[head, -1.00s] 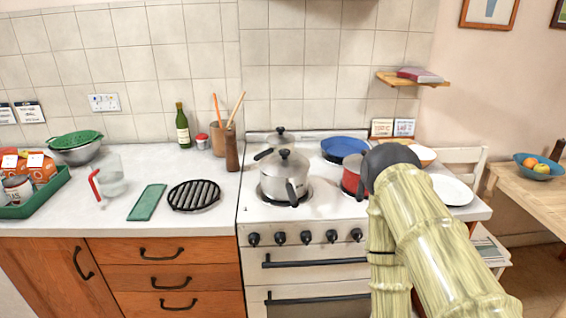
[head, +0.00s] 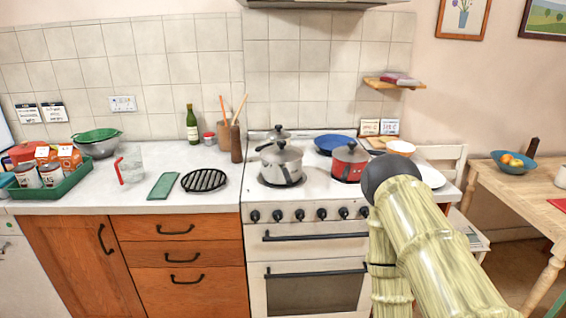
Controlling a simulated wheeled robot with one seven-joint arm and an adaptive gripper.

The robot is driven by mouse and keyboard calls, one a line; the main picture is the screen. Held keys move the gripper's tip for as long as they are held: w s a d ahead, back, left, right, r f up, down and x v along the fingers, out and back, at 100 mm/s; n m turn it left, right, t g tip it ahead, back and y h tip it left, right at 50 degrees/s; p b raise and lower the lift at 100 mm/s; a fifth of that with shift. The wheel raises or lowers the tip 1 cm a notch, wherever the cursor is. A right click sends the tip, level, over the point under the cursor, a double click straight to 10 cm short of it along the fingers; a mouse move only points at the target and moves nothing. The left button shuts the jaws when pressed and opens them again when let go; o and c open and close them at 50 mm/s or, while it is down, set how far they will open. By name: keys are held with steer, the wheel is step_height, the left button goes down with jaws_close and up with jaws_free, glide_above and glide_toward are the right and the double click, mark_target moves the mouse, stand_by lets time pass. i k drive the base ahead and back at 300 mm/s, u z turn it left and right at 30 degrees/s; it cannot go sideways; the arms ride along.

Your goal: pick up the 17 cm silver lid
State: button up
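A silver pot on the front left of the stove carries a silver lid (head: 281,155) with a black knob. A second silver lid (head: 277,134) with a black knob sits on a pot behind it, partly hidden by the front pot. A red pot (head: 349,168) to the right carries another silver lid (head: 350,152) with a dark knob. I cannot tell from size which lid is the 17 cm one. My arm, pale and bamboo-patterned with a dark rounded joint, rises at the lower right in front of the stove. My gripper is not in view.
A blue pan (head: 332,143) sits at the back of the stove. A bowl (head: 401,148) and a white plate (head: 432,177) are to the right, the plate partly behind my arm. A black grill rack (head: 204,180) and green board (head: 164,186) lie on the left counter (head: 225,201).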

mark_target(281, 153)
steer(key=z, duration=0.4)
steer(key=i, duration=0.95)
steer(key=u, duration=0.35)
